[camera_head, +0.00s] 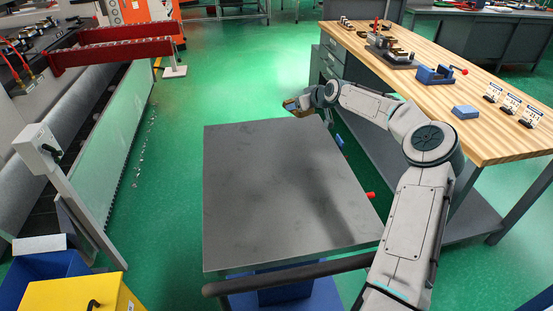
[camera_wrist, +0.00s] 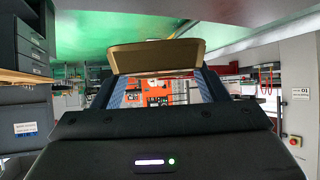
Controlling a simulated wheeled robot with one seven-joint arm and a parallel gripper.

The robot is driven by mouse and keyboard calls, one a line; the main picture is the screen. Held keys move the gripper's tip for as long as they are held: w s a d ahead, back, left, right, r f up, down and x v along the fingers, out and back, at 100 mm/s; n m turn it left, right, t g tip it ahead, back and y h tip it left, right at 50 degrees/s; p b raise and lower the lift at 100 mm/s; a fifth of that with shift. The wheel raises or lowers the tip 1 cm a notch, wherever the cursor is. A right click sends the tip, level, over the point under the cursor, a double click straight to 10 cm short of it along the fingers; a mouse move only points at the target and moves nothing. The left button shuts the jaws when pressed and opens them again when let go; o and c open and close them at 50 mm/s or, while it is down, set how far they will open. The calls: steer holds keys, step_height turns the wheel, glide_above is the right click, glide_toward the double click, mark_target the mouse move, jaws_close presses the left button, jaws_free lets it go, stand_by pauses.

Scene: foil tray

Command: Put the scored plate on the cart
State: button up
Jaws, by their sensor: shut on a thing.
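The cart (camera_head: 270,180) has a flat, bare, dark grey top and stands in the middle of the head view, with a dark push handle (camera_head: 290,275) along its near side. My gripper (camera_head: 300,103) is beyond the cart's far edge, left of the wooden bench. In the wrist view my gripper (camera_wrist: 158,88) is shut on a tan-gold plate (camera_wrist: 155,58), held between the two fingertips. Only a small brownish part of this plate (camera_head: 289,104) shows in the head view. Score lines on it cannot be made out.
A wooden workbench (camera_head: 440,95) at the right holds a blue vise (camera_head: 438,74), a blue block (camera_head: 466,112) and small labelled stands (camera_head: 510,102). A long machine (camera_head: 100,130) stands at the left. A yellow box (camera_head: 80,293) is at the lower left. The cart top is clear.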

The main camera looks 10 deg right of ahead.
steer(key=p, duration=0.1)
glide_above(269, 136)
step_height(269, 136, down, 6)
steer(key=shift+s+f, duration=0.15)
steer(key=shift+f, duration=0.1)
steer(key=shift+a+f, duration=0.1)
steer(key=shift+f, duration=1.95)
steer(key=shift+f, duration=0.15)
steer(key=o, duration=1.4)
steer(key=shift+c, duration=0.2)
